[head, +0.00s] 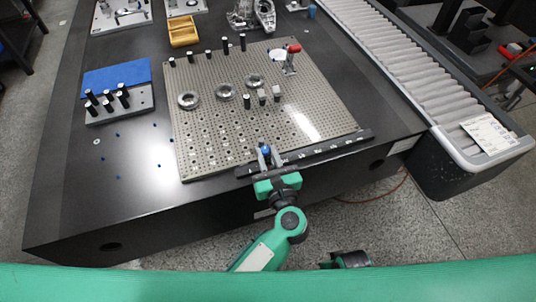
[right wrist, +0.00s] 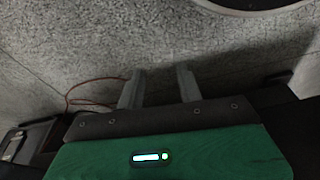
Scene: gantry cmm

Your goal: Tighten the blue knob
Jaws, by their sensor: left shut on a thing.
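The blue knob (head: 266,149) sits at the front edge of the perforated plate, by a black rail (head: 330,146) with light markings. My left gripper (head: 265,156) reaches in from the front edge of the table and is shut on the blue knob, one finger on each side. The fingers hide part of the knob, and what lies under it does not show clearly. My right gripper (right wrist: 160,88) is open and empty, with its two fingers apart over the grey floor. It is away from the table.
The perforated plate (head: 215,150) carries several black pins, metal rings and a red-topped clamp (head: 291,58). A grey block with black pins (head: 120,105) and a blue mat (head: 115,76) lie left. A yellow bin (head: 183,31) stands behind. A roller conveyor (head: 400,70) runs along the right.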

